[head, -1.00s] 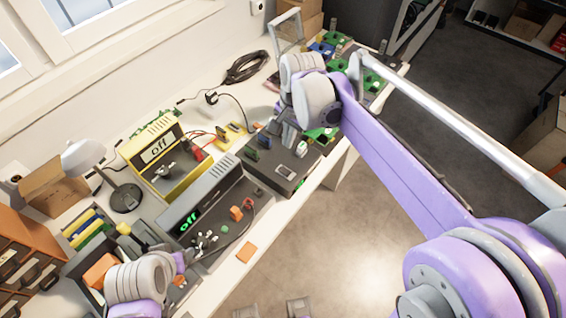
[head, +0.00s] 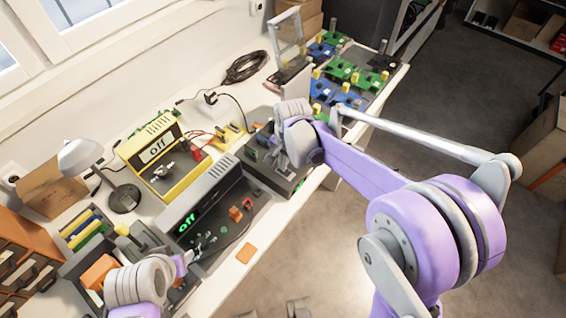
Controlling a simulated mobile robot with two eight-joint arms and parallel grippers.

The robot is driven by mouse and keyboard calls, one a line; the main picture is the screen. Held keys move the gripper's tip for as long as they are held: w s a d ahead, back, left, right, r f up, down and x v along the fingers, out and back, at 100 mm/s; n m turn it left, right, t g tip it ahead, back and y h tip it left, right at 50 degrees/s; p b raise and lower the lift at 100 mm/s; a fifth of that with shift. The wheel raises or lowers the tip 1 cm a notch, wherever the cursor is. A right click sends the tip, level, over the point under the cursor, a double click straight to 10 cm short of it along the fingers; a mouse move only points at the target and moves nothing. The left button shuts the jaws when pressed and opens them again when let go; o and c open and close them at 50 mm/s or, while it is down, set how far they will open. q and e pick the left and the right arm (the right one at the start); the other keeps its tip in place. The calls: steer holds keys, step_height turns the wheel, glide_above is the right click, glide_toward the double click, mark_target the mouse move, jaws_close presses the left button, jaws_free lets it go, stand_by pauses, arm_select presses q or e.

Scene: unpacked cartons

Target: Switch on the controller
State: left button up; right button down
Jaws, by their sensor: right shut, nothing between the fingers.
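Two units on the bench read "off": a yellow-framed unit (head: 186,178) and a grey unit with green letters (head: 216,178). A dark box (head: 262,176) lies to their right; I cannot tell which of these is the controller. My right gripper (head: 277,154) is shut and empty, low over the dark box and hiding part of it. I cannot tell whether it touches the box. My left gripper (head: 184,262) is at the lower left, near the front of the grey unit; its fingers are too unclear to read.
A desk lamp (head: 84,160) and a cardboard box (head: 50,188) stand at the left. Several green and blue boards (head: 340,68) lie on the far right of the bench. A black cable coil (head: 247,67) lies at the back. An orange square (head: 246,253) is near the front edge.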

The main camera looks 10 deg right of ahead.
steer(key=shift+f+b, duration=0.3)
steer(key=shift+f, duration=0.05)
steer(key=shift+r, duration=0.15)
steer(key=shift+s+d, duration=0.1)
steer(key=shift+s, duration=0.1)
steer(key=shift+s+d, duration=0.1)
steer(key=shift+s, duration=0.05)
steer(key=shift+s+d+r, duration=0.2)
steer(key=shift+s+d, duration=0.1)
steer(key=shift+w, duration=0.1)
